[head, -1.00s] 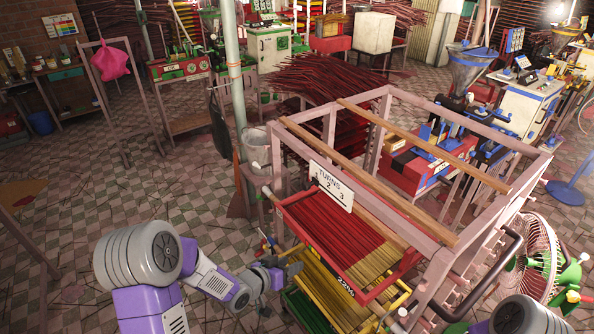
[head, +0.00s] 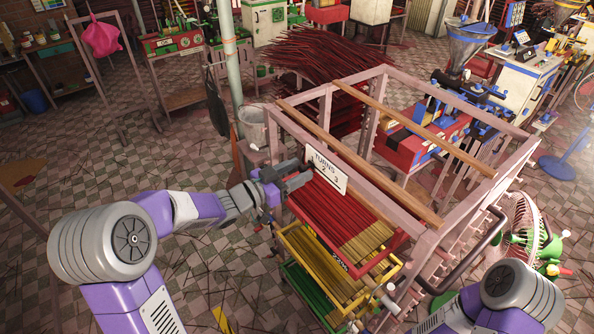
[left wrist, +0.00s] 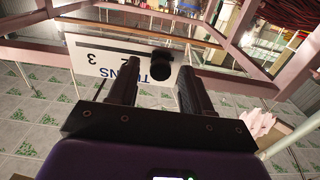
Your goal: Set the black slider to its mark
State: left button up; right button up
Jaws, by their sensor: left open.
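The black slider shows in the left wrist view as a dark round knob (left wrist: 161,62) in front of the white TURNS sign (left wrist: 112,66), beside the lettering. In the head view the TURNS sign (head: 328,173), numbered along its lower edge, hangs on the front of the pink rack; my gripper largely hides the slider at its left end. My left gripper (head: 300,174) reaches this end from the left. In the left wrist view its two dark fingers (left wrist: 156,84) are open, with the knob just beyond and between their tips. I cannot tell whether they touch it. My right gripper is out of view.
The pink rack frame (head: 405,205) surrounds the sign, with wooden bars across its top. Below the sign are a red tray (head: 398,246) of sticks, a yellow tray and a green tray. A grey bucket (head: 252,125) stands behind my left gripper. A green fan (head: 525,230) is at right.

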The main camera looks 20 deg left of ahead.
aim_at(324, 174)
pick_arm(q)
jog(key=shift+w+d, duration=0.15)
jog(key=shift+w, duration=0.05)
jog(key=shift+c, duration=0.3)
grip_shut()
jog(key=s+d+b, duration=0.1)
jog(key=s+d, duration=0.1)
jog(key=d, duration=0.1)
jog(key=shift+s+f+b, duration=0.1)
jog(key=shift+s+b, duration=0.2)
jog(key=shift+b, duration=0.1)
jog(key=shift+s+d, duration=0.15)
jog(key=shift+d, duration=0.15)
jog(key=shift+o, duration=0.3)
grip_release()
